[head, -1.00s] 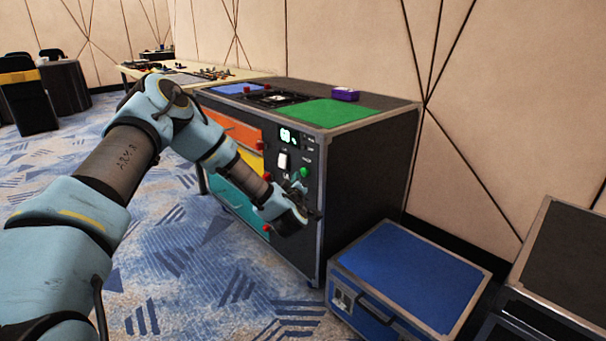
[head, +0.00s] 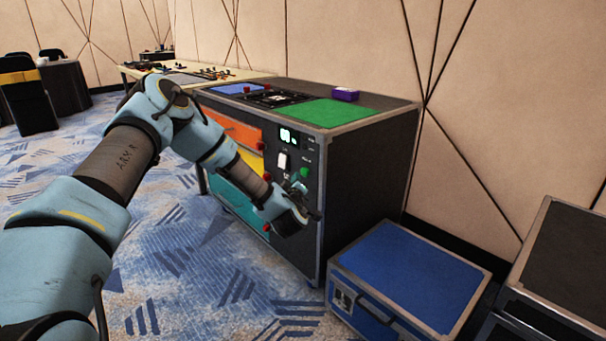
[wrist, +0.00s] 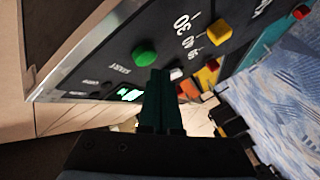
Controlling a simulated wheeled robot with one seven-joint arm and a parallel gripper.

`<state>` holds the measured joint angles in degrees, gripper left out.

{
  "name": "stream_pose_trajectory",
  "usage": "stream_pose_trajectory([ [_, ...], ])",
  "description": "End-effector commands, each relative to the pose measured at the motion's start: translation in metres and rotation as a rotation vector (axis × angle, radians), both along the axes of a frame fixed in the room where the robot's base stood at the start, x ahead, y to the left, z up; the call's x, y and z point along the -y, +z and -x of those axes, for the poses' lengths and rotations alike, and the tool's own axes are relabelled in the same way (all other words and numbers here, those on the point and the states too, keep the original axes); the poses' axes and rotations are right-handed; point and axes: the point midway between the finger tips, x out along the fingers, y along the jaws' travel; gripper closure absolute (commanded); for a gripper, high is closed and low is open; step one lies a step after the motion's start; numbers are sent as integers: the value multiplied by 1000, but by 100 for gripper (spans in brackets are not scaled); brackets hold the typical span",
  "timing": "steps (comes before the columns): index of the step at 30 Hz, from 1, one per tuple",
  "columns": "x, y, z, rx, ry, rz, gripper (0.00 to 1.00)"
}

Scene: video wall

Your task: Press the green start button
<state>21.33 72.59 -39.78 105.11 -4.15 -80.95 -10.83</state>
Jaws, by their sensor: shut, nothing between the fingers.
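The round green start button (head: 304,173) is on the dark front panel of the large console, under the small lit display (head: 289,136). In the wrist view the green button (wrist: 145,52) stands out beside the lettering "START". My gripper (wrist: 160,73) is shut and empty, its dark fingertips just below the button in the picture. In the head view my gripper (head: 301,188) is close to the panel, just under the button. I cannot tell whether the fingertips touch the button or panel.
A white switch (head: 283,161) and red knobs (head: 267,177) are near the button. A yellow knob (wrist: 218,32) shows in the wrist view. A blue-topped case (head: 410,275) stands on the floor right of the console. Patterned carpet lies open in front.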

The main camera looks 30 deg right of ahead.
Motion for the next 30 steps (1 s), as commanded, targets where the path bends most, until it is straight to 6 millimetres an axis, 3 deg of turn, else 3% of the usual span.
stream_pose_trajectory([
  [30,8,0,-2,0,0,0,100],
])
